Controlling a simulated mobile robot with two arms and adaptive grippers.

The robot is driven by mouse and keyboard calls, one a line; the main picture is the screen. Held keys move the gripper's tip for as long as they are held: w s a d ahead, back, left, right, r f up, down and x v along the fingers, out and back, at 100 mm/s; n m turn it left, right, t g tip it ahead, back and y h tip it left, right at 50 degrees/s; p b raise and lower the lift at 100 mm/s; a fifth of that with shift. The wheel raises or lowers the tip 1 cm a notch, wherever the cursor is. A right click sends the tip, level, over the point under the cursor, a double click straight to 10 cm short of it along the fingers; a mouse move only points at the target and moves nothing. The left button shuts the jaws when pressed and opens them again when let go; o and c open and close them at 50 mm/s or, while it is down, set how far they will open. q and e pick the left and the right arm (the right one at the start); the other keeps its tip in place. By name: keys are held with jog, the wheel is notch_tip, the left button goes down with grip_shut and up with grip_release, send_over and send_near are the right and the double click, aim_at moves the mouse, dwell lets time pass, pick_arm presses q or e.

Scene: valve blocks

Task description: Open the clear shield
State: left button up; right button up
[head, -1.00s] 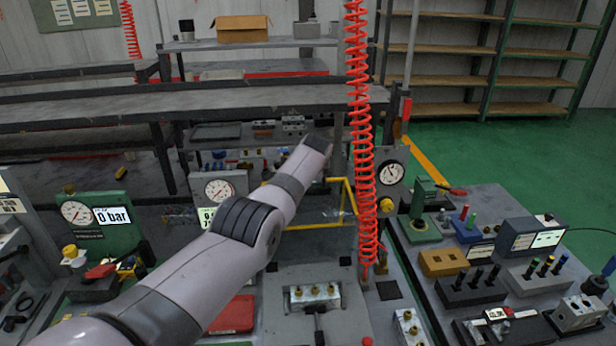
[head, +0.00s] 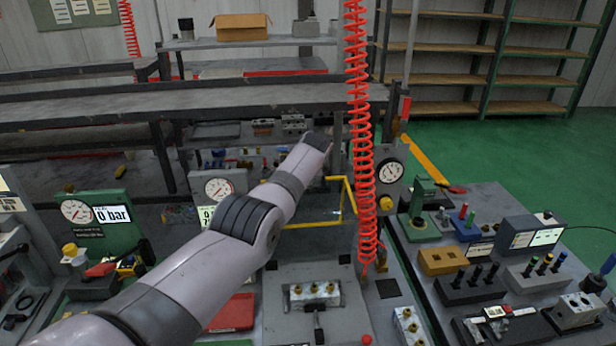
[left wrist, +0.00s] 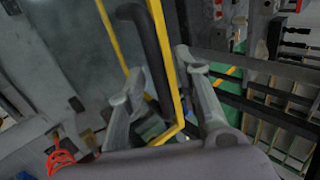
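The clear shield shows by its yellow frame (head: 315,225) in the head view, beyond the valve block fixture. Its pane is hard to make out, and I cannot tell its tilt. In the left wrist view, the yellow frame (left wrist: 166,60) runs beside a black bar handle (left wrist: 150,50). My left gripper (left wrist: 168,100) is open, with one finger on each side of the handle's lower end and the near frame bar. I cannot tell whether the fingers touch them. In the head view my left arm hides this gripper. My right gripper is not in view.
A red coiled hose (head: 360,130) hangs right of the shield. A valve block (head: 315,291) sits on the grey fixture in front. Pressure gauges (head: 391,172) stand around it. The right bench (head: 425,265) is crowded with plug holders and tools.

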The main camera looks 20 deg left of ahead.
pick_arm(q)
jog(key=shift+d+r, duration=0.1)
jog(key=shift+s+d+r, duration=0.15)
jog(key=shift+s+r, duration=0.15)
jog(key=shift+r, duration=0.05)
jog(key=v, duration=1)
jog(key=shift+s+r, duration=0.25)
jog(key=shift+r, duration=0.05)
jog(key=shift+d+f, duration=0.1)
